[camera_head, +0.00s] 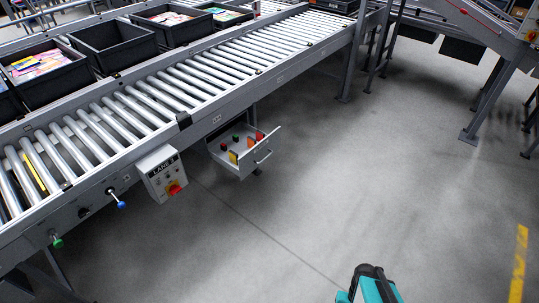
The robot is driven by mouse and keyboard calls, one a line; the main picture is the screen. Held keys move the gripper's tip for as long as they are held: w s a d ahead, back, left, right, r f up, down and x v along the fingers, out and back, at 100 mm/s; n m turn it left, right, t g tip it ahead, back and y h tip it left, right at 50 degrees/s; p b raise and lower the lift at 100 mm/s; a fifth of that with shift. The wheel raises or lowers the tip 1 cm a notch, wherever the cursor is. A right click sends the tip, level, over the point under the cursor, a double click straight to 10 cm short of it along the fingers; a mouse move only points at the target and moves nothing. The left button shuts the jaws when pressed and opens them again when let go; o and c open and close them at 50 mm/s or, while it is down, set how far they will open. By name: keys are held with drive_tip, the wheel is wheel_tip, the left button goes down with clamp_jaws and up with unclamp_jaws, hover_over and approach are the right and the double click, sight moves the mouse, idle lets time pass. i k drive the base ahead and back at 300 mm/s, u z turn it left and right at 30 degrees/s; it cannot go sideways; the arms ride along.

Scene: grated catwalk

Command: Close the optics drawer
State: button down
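A light grey drawer (226,165) hangs under the side rail of the roller conveyor, near the middle of the view. It stands open, pulled out toward the lower right over the floor. Its front carries a bar handle (263,157). Several small red, green and orange items (236,156) lie inside it. A small label (216,119) sits on the rail above; I cannot read it surely. A teal and black part of my own body shows at the bottom edge, well apart from the drawer. No gripper fingers show.
A "LANE 3" control box (163,173) with a red knob hangs left of the drawer. Blue (121,204) and green (57,242) knobs stick out further left. Dark bins (115,46) stand behind the rollers. Grey floor (330,185) before the drawer is clear. A conveyor leg (353,60) stands further right.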

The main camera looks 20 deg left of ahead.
sight(248, 159)
drive_tip(key=z, duration=0.7)
drive_tip(key=k, duration=0.25)
drive_tip(key=u, duration=2.45)
drive_tip(key=i, duration=1.3)
